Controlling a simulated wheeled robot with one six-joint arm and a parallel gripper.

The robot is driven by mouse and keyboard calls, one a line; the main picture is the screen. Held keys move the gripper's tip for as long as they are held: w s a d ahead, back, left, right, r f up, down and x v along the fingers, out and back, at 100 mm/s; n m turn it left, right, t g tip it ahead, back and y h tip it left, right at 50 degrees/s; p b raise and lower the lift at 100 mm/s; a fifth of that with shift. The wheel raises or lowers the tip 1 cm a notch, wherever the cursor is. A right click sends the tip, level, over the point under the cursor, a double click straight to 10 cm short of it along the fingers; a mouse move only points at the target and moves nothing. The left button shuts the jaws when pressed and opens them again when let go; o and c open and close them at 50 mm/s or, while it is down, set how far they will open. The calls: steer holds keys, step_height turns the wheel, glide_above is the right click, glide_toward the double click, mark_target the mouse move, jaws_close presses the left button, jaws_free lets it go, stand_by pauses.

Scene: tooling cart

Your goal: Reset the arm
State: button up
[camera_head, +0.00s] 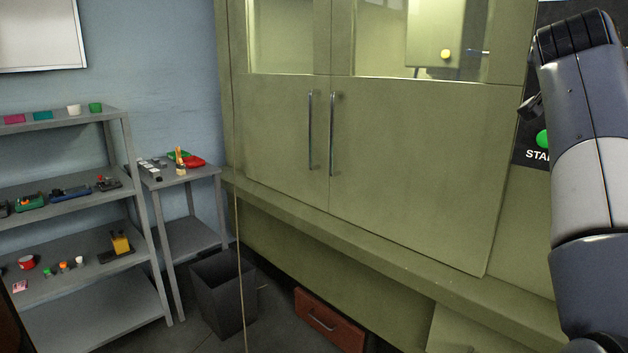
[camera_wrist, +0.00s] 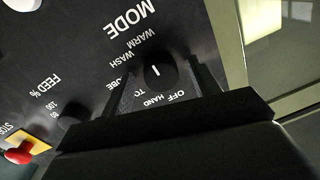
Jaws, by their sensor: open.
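My gripper (camera_wrist: 162,72) is open in the wrist view, pointing at a black control panel (camera_wrist: 95,40). Its two fingers stand on either side of a round black MODE knob (camera_wrist: 158,71) with a white pointer line. I cannot tell whether the fingers touch the knob. The labels around it read WARM, WASH, OFF and HAND, partly hidden by the fingers. In the head view my arm (camera_head: 585,150) rises at the right edge and covers most of the panel; the gripper itself is not clear there. A green start button (camera_head: 543,139) shows beside the arm.
A green machine cabinet (camera_head: 270,130) with two closed doors fills the middle. Shelves (camera_head: 60,195) with small items, a small side table (camera_head: 190,173) and a dark bin (camera_head: 222,295) stand left. A red stop button (camera_wrist: 19,155) and a FEED knob sit on the panel.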

stand_by(0.3)
steer(key=b+v, duration=0.2)
steer(key=v, duration=0.8)
steer(key=w+d+n+p, duration=0.3)
steer(key=n+p, duration=0.5)
steer(key=n, duration=0.3)
steer(key=w+d+n+g+p, duration=0.1)
steer(key=w+d+n+p, duration=0.3)
steer(key=n+p, duration=0.4)
steer(key=n, duration=0.2)
steer(key=shift+r+n+g+h, duration=0.3)
steer(key=shift+n, duration=0.1)
steer(key=shift+f, duration=0.1)
